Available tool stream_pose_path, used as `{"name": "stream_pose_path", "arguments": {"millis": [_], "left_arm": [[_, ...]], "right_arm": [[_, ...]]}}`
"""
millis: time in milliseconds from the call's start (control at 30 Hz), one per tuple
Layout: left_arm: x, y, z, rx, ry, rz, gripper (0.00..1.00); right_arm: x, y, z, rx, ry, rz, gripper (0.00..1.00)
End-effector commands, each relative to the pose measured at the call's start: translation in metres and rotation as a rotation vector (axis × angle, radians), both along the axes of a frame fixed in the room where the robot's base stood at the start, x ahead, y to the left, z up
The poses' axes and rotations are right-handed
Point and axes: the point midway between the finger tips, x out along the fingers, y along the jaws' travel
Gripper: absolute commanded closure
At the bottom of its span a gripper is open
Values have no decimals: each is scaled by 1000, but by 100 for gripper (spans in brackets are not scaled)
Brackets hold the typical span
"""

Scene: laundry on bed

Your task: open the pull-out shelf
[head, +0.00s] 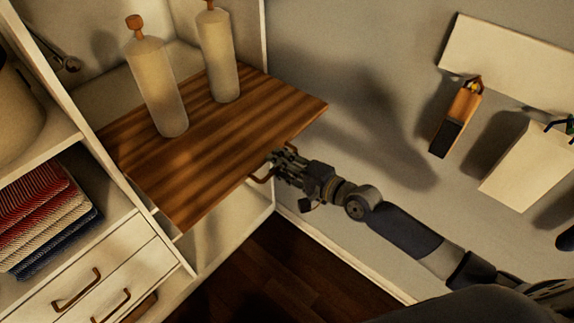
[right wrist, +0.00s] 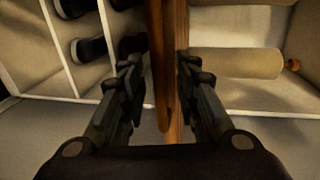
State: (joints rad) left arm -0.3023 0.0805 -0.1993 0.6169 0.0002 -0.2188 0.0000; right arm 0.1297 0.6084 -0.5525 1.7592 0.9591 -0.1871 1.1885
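The pull-out shelf (head: 215,150) is a striped brown wooden board in the white cabinet. It juts out past the cabinet's right side wall. Two pale bottles, a left one (head: 158,85) and a right one (head: 218,55), stand upright on it. A curved handle (head: 263,176) shows at its front edge. My right gripper (head: 277,160) is at this edge, by the handle. In the right wrist view its fingers (right wrist: 157,75) are spread on either side of the handle (right wrist: 157,60) and the board's edge (right wrist: 180,45); firm contact cannot be told. My left gripper is not in view.
Folded red, cream and blue cloths (head: 45,215) lie in the left compartment above drawers with handles (head: 77,290). The grey wall at right carries a hanging orange-and-black item (head: 457,118) and a pale box (head: 520,168). Dark floor lies below the shelf.

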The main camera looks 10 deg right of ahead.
Motion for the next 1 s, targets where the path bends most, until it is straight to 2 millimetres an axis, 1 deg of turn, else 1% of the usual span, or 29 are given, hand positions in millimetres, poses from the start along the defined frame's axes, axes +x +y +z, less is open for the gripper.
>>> {"name": "stream_pose_path", "arguments": {"millis": [167, 400, 600, 733, 1000], "left_arm": [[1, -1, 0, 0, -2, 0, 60], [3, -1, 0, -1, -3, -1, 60], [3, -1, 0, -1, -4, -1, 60], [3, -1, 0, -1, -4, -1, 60], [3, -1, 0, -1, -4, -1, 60]], "right_arm": [[-16, -12, 2, -3, 2, 0, 71], [-58, -41, 12, -5, 4, 1, 71], [-83, -61, 19, -5, 3, 0, 71], [-92, -67, 22, -2, 3, 1, 71], [-95, -69, 24, 0, 0, 0, 71]]}}
